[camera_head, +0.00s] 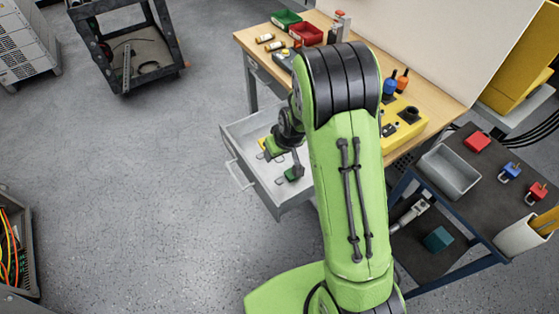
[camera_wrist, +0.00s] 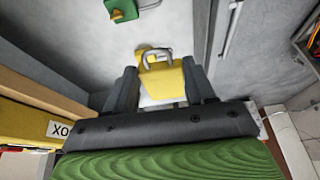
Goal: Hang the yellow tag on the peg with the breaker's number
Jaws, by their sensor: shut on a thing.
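My gripper (camera_wrist: 163,82) is inside the open grey drawer (camera_head: 242,129) under the workbench. Its two dark fingers are shut on a yellow piece with a grey metal loop, which looks like a yellow padlock (camera_wrist: 162,78). A second bit of yellow shows just behind the loop in the wrist view; I cannot tell whether it is a separate thing. In the head view a little yellow (camera_head: 262,143) shows beside my gripper (camera_head: 275,152). A green padlock (camera_wrist: 122,10) lies apart on the drawer floor. I see no numbered peg or clear yellow tag.
The wooden workbench (camera_head: 450,105) holds a green bin (camera_head: 286,18), a red bin (camera_head: 306,34) and a yellow box (camera_head: 405,128). A dark cart (camera_head: 480,215) at right carries a grey tray (camera_head: 448,172) and red and blue padlocks.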

